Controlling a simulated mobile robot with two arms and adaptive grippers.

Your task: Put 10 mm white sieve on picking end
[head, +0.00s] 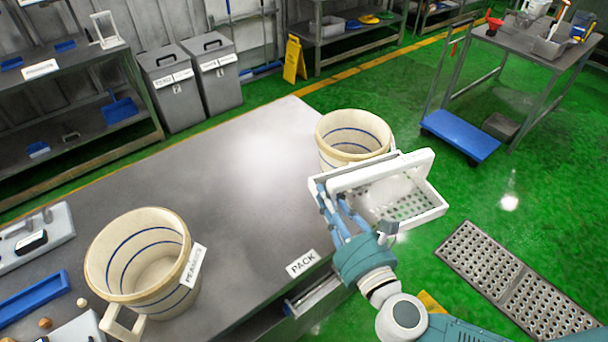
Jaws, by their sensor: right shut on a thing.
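A white sieve (432,209) with a perforated bottom and a raised white rim is in my right gripper (334,198). The blue-grey fingers are shut on its left side. The sieve is tilted and held at the right edge of the table, partly over the green floor and in front of a cream drum (352,128). Its hole size cannot be read. A "PACK" label (303,263) is on the table's near right edge. No label for a picking end can be read. My left gripper is not in view.
The grey table (235,190) is bare in the middle. A cream drum labelled "PEANUTS" (135,265) stands at its left. A blue tray (32,298) and white scales lie at far left. A blue platform trolley (460,135) and a floor grate (515,280) are at right.

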